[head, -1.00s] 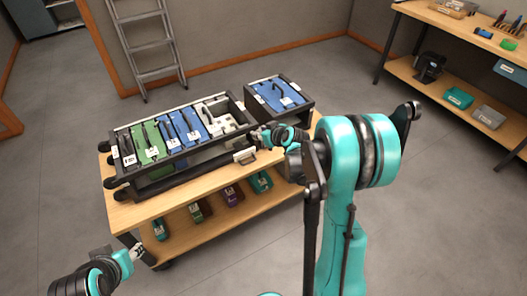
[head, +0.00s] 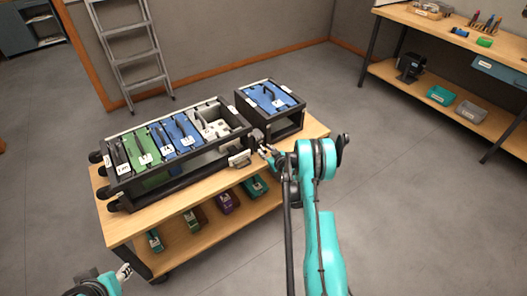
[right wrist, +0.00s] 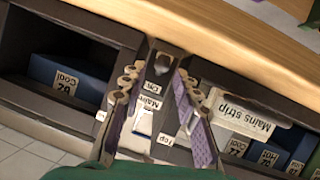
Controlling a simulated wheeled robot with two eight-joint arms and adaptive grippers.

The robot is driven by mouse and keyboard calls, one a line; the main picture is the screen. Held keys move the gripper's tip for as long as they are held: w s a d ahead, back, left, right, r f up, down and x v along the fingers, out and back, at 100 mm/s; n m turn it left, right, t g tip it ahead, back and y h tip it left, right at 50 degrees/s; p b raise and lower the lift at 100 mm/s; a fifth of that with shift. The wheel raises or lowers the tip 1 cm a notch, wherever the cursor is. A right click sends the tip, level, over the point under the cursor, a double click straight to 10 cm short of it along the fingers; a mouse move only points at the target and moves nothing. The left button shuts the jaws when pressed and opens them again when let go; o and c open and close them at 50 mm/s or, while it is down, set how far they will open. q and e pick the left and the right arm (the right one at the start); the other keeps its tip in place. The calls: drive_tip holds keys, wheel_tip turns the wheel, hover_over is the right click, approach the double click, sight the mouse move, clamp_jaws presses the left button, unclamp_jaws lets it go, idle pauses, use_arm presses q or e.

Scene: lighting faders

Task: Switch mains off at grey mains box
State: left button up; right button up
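In the right wrist view a dark grey box marked "Mains" (right wrist: 150,103) lies between my right gripper's fingers, with a dark knob or lever (right wrist: 161,65) at its far end. A small label beside the knob is hard to read. My right gripper (right wrist: 156,80) is open, its purple-padded fingers on either side of the box; contact cannot be told. In the head view my right gripper (head: 268,153) is at the right end of the rack, beside the small dark box (head: 257,137). My left gripper (head: 124,271) is at the lower left, away from the rack.
The fader rack (head: 178,172) stands on a wooden trolley (head: 130,222). A separate blue-topped box (head: 270,98) stands right of it. A ladder (head: 125,50) leans behind. Floor on the right is clear.

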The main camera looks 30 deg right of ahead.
sight(263, 149)
drive_tip(key=shift+x, duration=1.3)
drive_tip(key=shift+r, duration=0.1)
clamp_jaws()
drive_tip(key=shift+f+t, duration=0.25)
drive_tip(key=shift+t, duration=0.65)
drive_tip(key=shift+a, duration=0.1)
